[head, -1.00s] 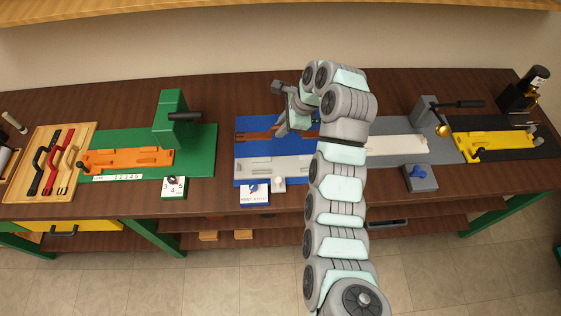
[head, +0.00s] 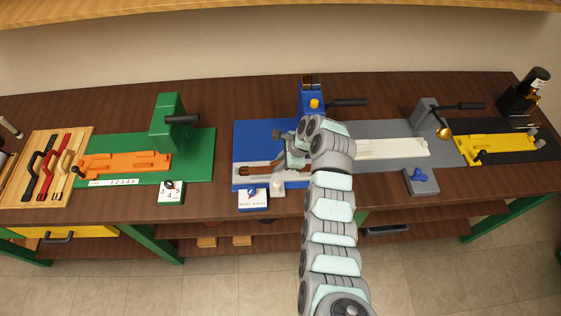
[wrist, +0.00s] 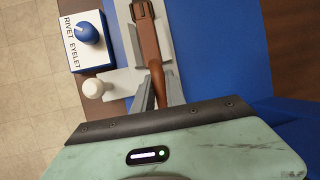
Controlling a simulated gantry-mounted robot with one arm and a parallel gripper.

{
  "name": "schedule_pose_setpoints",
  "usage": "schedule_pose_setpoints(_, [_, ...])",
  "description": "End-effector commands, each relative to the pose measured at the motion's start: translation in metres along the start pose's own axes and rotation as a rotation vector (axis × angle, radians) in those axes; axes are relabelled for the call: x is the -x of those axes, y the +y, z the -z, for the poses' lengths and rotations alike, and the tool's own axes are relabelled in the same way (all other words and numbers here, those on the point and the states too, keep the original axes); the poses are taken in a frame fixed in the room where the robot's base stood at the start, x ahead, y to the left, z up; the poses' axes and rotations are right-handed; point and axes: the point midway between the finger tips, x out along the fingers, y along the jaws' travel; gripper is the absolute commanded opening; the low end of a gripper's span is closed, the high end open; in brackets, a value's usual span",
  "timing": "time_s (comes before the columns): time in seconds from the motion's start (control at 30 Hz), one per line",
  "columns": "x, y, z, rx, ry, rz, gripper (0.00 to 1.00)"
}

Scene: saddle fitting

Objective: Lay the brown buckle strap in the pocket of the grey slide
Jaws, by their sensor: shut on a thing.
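The brown buckle strap (head: 262,168) is held by my gripper (head: 284,162) over the grey slide (head: 244,183) on the blue base. In the wrist view, the fingers of my gripper (wrist: 160,88) are shut on the strap (wrist: 149,40) near its narrow end. The buckle end points away from my gripper, toward the top edge. The strap runs lengthwise along the pale grey slide (wrist: 133,50), with slide edges showing on both sides. I cannot tell whether the strap touches the pocket floor. My gripper hides part of the slide.
A blue press (head: 311,100) with a dark lever stands behind my gripper. A white knob (wrist: 94,88) and the rivet eyelet box with a blue knob (wrist: 87,33) sit beside the slide. The blue base (wrist: 215,45) is clear on the slide's other side. A green station (head: 200,150) stands left.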

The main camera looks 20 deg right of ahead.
Motion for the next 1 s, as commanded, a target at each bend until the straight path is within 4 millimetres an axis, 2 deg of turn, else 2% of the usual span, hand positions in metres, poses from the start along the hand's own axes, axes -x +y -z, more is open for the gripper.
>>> schedule_pose_setpoints(0.27, [-0.002, 0.0, 0.0, 0.001, 0.0, 0.0, 0.0])
schedule_pose_setpoints(0.3, [-0.002, 0.0, 0.001, 0.001, 0.0, 0.0, 0.17])
schedule_pose_setpoints(0.57, [-0.002, 0.0, 0.001, 0.001, 0.0, 0.001, 0.38])
schedule_pose_setpoints(0.87, [0.0, -0.001, 0.0, 0.001, 0.0, 0.003, 0.38])
schedule_pose_setpoints(1.0, [0.012, -0.003, 0.001, 0.002, 0.0, 0.008, 0.38])
